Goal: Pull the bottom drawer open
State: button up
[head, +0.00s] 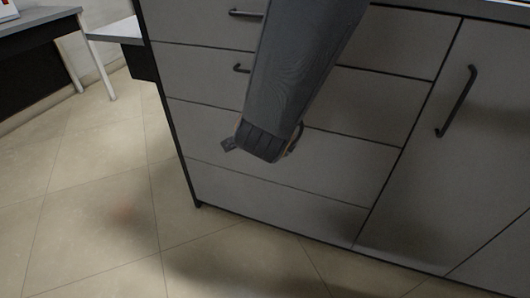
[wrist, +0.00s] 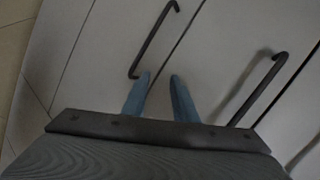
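The bottom drawer (head: 270,203) is the lowest grey panel of the left stack in the head view. Its front looks flush with the panels above. No handle shows on it there; my arm covers part of the stack. My gripper's fingers are hidden in the head view. In the wrist view my gripper (wrist: 159,76) has two blue fingers spread apart with nothing between them. A dark bar handle (wrist: 153,42) has its lower end close beside the left fingertip. Another dark handle (wrist: 262,88) lies to the right. I cannot tell which drawer each belongs to.
Upper drawers with dark handles (head: 247,13) (head: 241,69) are above, flush with the front. A cabinet door with a long handle (head: 456,101) stands to the right. The tiled floor (head: 110,210) in front and left is clear. A table (head: 40,20) stands at the far left.

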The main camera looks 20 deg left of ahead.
jog(key=s+a+f+m+t+h+b, duration=0.35)
jog(key=s+a+f+m+b, duration=0.2)
jog(key=b, duration=0.25)
jog(key=b+x, duration=0.2)
jog(key=x, duration=0.6)
jog(key=shift+d+t+y, duration=0.15)
jog(key=shift+t+y, duration=0.2)
jog(key=shift+y, duration=0.1)
jog(key=shift+m, duration=0.25)
jog(key=shift+c, duration=0.2)
grip_shut()
jog(key=shift+s, duration=0.1)
